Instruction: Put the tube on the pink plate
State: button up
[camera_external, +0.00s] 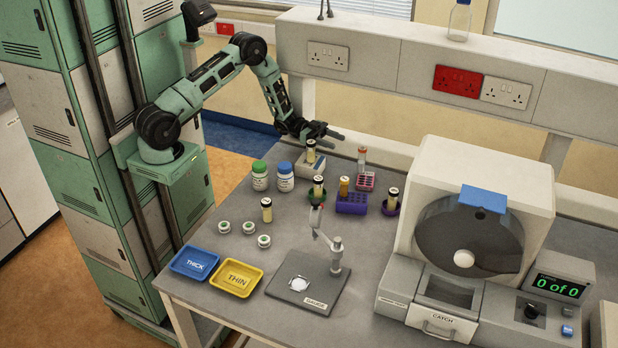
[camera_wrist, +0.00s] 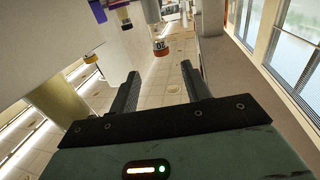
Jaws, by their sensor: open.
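Several dark-capped tubes stand on the bench. One (camera_external: 266,210) stands on the bare bench, one (camera_external: 318,188) is behind it, and one (camera_external: 311,152) is at the white block. An amber tube (camera_external: 344,187) is in the purple rack, and a red-capped tube (camera_external: 362,156) is at the pink rack. Another dark-capped tube (camera_external: 392,196) stands on a round purple-pink plate (camera_external: 389,210). I cannot tell which tube is meant. My gripper (camera_external: 333,133) is open above the back of the bench, near the white block. Its separated fingers (camera_wrist: 160,76) hold nothing in the wrist view.
The purple rack (camera_external: 351,206), pink rack (camera_external: 367,182) and white block (camera_external: 310,168) crowd the bench back. Two white bottles (camera_external: 260,177) stand left. Blue (camera_external: 195,264) and yellow (camera_external: 236,279) trays, a gauge (camera_external: 336,258) and a large machine (camera_external: 478,205) occupy the front and right.

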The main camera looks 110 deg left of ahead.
jog(key=shift+r, duration=0.1)
jog(key=s+r+n+g+y, duration=0.5)
jog(key=s+r+g+y, duration=0.35)
jog(key=g, duration=0.25)
jog(key=s+d+r+n+g+h, duration=0.2)
jog(key=s+d+n+g+h, duration=0.2)
jog(key=s+d, duration=1.4)
jog(key=d+n+g, duration=0.1)
jog(key=g, duration=0.1)
jog(key=shift+d+r+g, duration=0.15)
jog(key=shift+d+g, duration=0.15)
jog(key=shift+o, duration=0.2)
jog(key=shift+w+h, duration=0.1)
jog(key=shift+h, duration=0.15)
